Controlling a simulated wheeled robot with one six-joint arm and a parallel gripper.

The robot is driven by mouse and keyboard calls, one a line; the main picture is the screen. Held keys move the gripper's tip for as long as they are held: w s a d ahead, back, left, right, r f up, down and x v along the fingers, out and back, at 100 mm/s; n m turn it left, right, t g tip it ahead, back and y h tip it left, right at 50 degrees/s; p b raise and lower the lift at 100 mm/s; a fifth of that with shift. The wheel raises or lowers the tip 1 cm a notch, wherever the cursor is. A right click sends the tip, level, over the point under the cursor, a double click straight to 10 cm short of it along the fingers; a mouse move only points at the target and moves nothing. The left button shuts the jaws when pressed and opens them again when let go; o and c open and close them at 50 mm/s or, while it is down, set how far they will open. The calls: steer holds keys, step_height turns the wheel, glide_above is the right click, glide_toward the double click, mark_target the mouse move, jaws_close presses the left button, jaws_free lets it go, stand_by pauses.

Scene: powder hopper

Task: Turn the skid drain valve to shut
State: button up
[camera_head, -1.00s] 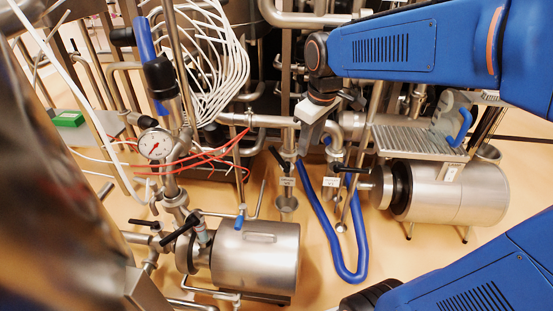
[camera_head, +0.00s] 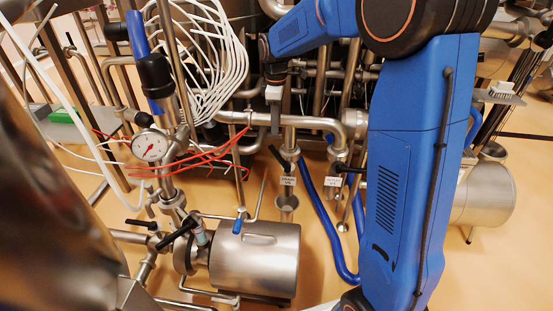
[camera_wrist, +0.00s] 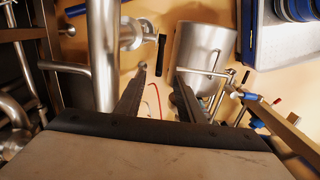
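Two pipe valves with black lever handles stand mid-scene in the head view. The left valve's handle (camera_head: 278,156) slants beside a small white tag (camera_head: 287,181). The right valve's handle (camera_head: 349,169) lies nearly level above another tag (camera_head: 331,182). The tag print is too small to read surely, so I cannot tell which is the drain valve. My gripper (camera_head: 275,128) points down above the left valve, apart from it. In the wrist view my gripper (camera_wrist: 160,76) has two fingers apart with nothing between them. A black handle (camera_wrist: 162,52) shows beyond the fingertips.
A steel pump motor (camera_head: 256,258) with black-handled valves stands at lower left. A pressure gauge (camera_head: 150,147), red cables (camera_head: 205,151) and white hoses (camera_head: 213,65) are left of my gripper. A horizontal pipe (camera_head: 300,122) runs close to it. A blue hose (camera_head: 322,222) hangs below.

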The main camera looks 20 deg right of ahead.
mark_target(280, 159)
step_height(280, 159, down, 18)
steer(key=shift+r, duration=0.25)
stand_by(0.4)
steer(key=shift+w, duration=0.1)
jaws_close()
